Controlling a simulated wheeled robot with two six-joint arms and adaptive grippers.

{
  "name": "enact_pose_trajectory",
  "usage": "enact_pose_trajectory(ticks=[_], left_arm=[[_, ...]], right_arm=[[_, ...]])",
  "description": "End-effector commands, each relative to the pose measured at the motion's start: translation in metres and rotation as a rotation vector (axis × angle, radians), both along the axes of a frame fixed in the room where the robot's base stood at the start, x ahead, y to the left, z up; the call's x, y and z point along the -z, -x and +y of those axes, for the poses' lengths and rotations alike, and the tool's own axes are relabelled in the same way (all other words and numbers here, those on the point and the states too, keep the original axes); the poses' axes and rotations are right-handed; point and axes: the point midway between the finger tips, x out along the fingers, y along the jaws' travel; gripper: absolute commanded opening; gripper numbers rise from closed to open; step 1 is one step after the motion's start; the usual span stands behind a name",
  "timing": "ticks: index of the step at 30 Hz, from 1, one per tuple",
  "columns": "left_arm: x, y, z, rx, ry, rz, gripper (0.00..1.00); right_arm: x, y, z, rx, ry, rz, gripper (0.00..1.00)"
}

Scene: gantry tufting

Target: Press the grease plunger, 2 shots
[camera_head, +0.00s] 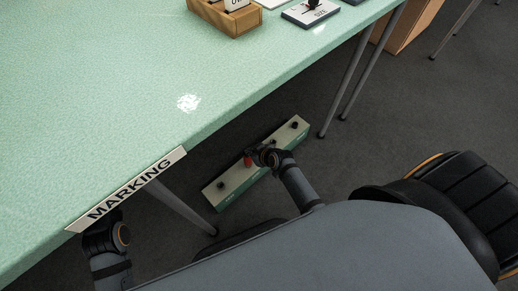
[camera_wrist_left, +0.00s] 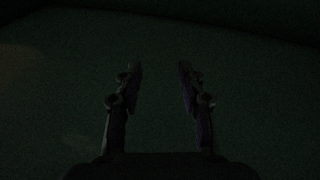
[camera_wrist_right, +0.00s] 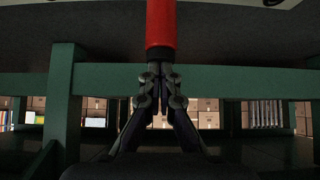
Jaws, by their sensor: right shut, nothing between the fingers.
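A red cylinder with a dark band (camera_wrist_right: 161,25), which looks like the grease plunger, stands at the top middle of the right wrist view. It shows as a small red spot (camera_head: 247,161) in the head view, beside my right gripper (camera_head: 256,156), at the long pale-topped unit with a green side (camera_head: 232,187). In the right wrist view my right gripper (camera_wrist_right: 161,76) is shut and empty, its fingertips in line with the cylinder's lower end. I cannot tell whether they touch. My left gripper (camera_wrist_left: 159,75) has its fingers apart and empty in a very dark view; its fingers are hidden in the head view.
A mint-green table (camera_head: 120,85) with a MARKING label (camera_head: 128,190) on its edge lies over my left gripper. A wooden tray (camera_head: 225,17) and a SIZE block (camera_head: 310,13) stand on it. Grey table legs (camera_head: 345,85) stand near the unit. Open dark floor (camera_head: 385,130) lies to the right.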

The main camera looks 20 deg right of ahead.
Motion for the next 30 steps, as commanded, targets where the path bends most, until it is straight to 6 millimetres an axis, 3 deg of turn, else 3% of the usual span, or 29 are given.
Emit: enact_pose_trajectory(ticks=[8, 14, 23, 30], left_arm=[[0.069, 0.004, -0.001, 0.005, 0.005, 0.281, 0.40], [0.118, 0.018, -0.002, 0.011, 0.010, 0.481, 0.40], [0.185, 0.053, -0.006, 0.026, 0.015, 0.770, 0.40], [0.229, 0.093, -0.009, 0.043, 0.020, 0.992, 0.40]], right_arm=[[-0.008, -0.001, 0.000, 0.001, 0.001, 0.004, 0.00], [-0.014, -0.003, -0.001, 0.003, 0.000, 0.001, 0.00], [-0.023, -0.006, -0.001, 0.005, 0.000, -0.002, 0.00], [-0.030, -0.008, -0.001, 0.007, 0.000, -0.004, 0.00]])
